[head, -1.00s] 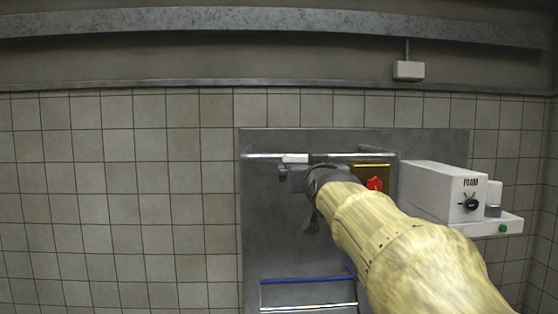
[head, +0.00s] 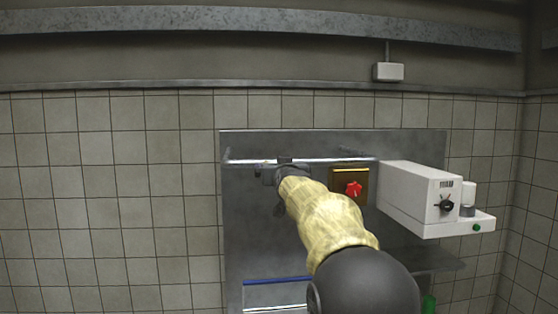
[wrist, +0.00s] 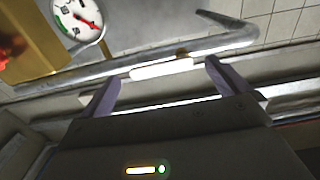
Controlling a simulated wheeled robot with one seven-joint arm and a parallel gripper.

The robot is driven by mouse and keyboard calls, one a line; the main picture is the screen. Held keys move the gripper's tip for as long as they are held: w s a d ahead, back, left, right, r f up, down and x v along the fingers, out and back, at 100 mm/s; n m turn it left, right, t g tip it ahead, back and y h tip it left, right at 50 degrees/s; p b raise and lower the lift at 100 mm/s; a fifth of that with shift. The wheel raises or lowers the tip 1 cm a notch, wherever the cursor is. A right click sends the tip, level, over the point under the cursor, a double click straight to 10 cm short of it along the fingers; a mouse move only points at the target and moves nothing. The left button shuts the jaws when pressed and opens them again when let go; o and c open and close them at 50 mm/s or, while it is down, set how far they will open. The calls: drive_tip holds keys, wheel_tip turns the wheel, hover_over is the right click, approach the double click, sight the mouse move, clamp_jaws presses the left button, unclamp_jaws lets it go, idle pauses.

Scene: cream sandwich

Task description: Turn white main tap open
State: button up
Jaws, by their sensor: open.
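The white tap handle (wrist: 162,68) shows in the wrist view as a short white bar along a metal pipe. It lies between the two fingertips of my gripper (wrist: 162,74); the fingers are apart, and I cannot tell whether they touch it. In the head view my gripper (head: 268,173) is at the upper left of the grey wall panel (head: 240,230), just below the horizontal pipe (head: 335,161). The white handle cannot be made out there, and my arm covers part of that area.
A brass block (head: 337,196) with a red knob (head: 354,188) is right of my gripper. The white foam unit (head: 410,187) juts out farther right. A dial gauge (wrist: 78,18) is at upper left in the wrist view. A blue rail (head: 275,281) runs below.

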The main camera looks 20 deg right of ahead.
drive_tip(key=shift+p+x, duration=0.3)
drive_tip(key=shift+x, duration=0.7)
drive_tip(key=shift+c, duration=0.2)
drive_tip(key=c, duration=1.3)
drive_tip(key=shift+c, duration=0.2)
